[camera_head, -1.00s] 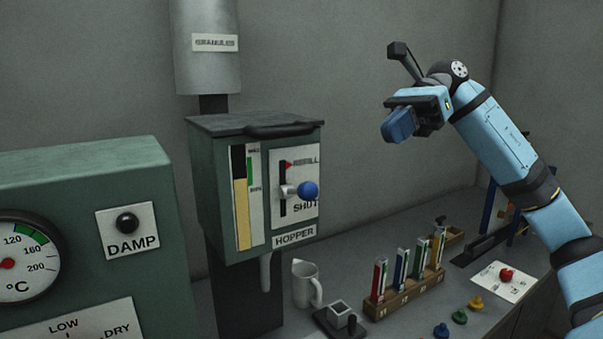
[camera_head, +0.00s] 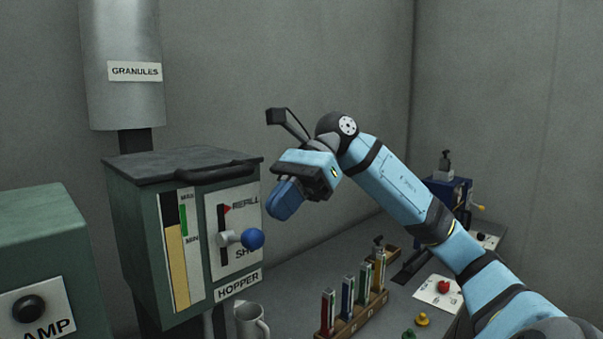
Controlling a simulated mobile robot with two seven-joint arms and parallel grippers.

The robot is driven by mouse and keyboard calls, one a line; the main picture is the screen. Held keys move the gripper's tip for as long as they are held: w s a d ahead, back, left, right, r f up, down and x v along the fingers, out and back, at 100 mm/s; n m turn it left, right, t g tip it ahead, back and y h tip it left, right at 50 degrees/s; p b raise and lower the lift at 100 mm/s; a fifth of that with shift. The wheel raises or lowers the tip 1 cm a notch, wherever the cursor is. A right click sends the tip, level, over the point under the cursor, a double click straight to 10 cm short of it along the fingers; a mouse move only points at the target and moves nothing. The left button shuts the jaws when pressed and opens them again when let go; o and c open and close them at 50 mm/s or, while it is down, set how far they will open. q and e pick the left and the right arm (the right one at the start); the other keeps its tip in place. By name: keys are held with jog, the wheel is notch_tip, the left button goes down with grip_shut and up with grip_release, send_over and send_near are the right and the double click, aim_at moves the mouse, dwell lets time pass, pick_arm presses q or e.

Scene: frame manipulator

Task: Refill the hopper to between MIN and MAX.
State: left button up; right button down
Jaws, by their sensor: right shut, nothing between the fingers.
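The green hopper (camera_head: 138,205) stands at the left with a dark lid. Its gauge (camera_head: 178,270) has a yellow fill whose top looks a little above MIN, beside the lower part of the green band. The hopper lever has a blue ball knob (camera_head: 253,239). Its stem sits partway down the slot between REFILL and SHUT, and the knob covers part of the SHUT label. The granules pipe (camera_head: 122,40) rises above the hopper. My right gripper (camera_head: 284,202) is shut and empty, above and right of the knob and apart from it in the picture. My left gripper is out of view.
A card with a red knob (camera_head: 443,287) and a blue device (camera_head: 446,190) are farther right. A green cabinet (camera_head: 45,235) is at the left.

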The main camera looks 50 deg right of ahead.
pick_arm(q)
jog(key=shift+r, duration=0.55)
pick_arm(e)
jog(key=shift+x, duration=1.3)
pick_arm(q)
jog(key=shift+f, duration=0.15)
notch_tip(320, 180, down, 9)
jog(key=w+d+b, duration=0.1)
jog(key=b, duration=1.5)
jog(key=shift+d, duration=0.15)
pick_arm(e)
jog(key=f+n+t, duration=0.2)
jog(key=s+f+n+t, duration=0.1)
jog(key=f+n+t, duration=0.1)
jog(key=f+t, duration=0.1)
jog(key=shift+s+f, duration=0.15)
jog(key=shift+f, duration=0.1)
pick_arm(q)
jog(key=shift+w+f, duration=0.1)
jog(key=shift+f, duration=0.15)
pick_arm(e)
jog(key=shift+a, duration=0.1)
jog(key=shift+r, duration=0.1)
